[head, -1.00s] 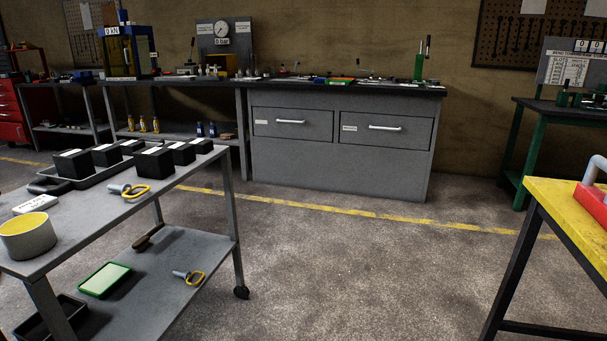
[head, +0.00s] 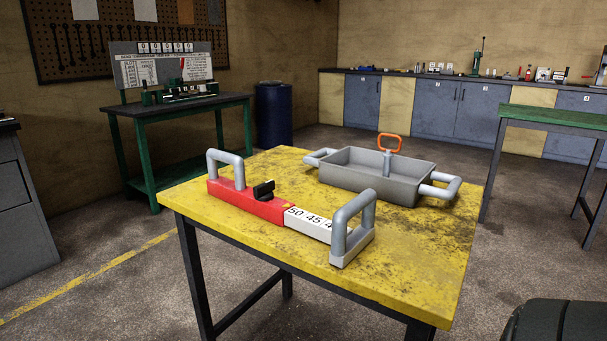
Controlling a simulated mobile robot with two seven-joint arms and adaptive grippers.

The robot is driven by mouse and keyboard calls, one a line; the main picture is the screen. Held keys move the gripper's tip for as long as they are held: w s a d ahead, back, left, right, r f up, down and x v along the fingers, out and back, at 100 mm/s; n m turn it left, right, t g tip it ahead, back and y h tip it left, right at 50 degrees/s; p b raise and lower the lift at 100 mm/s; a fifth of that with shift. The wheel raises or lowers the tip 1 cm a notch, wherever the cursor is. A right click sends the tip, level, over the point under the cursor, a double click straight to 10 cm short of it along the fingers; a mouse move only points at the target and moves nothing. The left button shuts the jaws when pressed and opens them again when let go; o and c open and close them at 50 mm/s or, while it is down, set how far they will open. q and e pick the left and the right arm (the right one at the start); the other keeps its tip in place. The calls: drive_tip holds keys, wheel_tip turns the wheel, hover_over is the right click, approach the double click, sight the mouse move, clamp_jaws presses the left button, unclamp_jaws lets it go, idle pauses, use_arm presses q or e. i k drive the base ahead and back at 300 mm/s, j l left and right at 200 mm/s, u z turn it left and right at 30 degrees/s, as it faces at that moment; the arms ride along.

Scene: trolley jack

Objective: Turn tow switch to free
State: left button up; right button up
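Neither of my grippers shows in the head view. I cannot make out a tow switch or any label reading free. A red and white sliding gauge (head: 250,203) with two grey handles lies on a yellow table. Its white part carries numbers such as 50 and 45. A small black lever or knob (head: 264,189) stands on its red part; I cannot tell what it is for.
The yellow table (head: 400,258) stands close ahead, also bearing a grey two-handled tray (head: 368,180). Behind are a green-legged bench (head: 150,178), a blue barrel (head: 273,117) and grey cabinets (head: 420,108). A dark rounded thing (head: 553,322) is at bottom right.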

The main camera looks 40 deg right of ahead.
sight(262, 192)
drive_tip(key=i+z, duration=0.25)
drive_tip(key=z, duration=0.2)
drive_tip(key=i+j+z, duration=0.2)
drive_tip(key=z, duration=0.3)
drive_tip(key=i+j+z, duration=0.25)
drive_tip(key=z, duration=0.2)
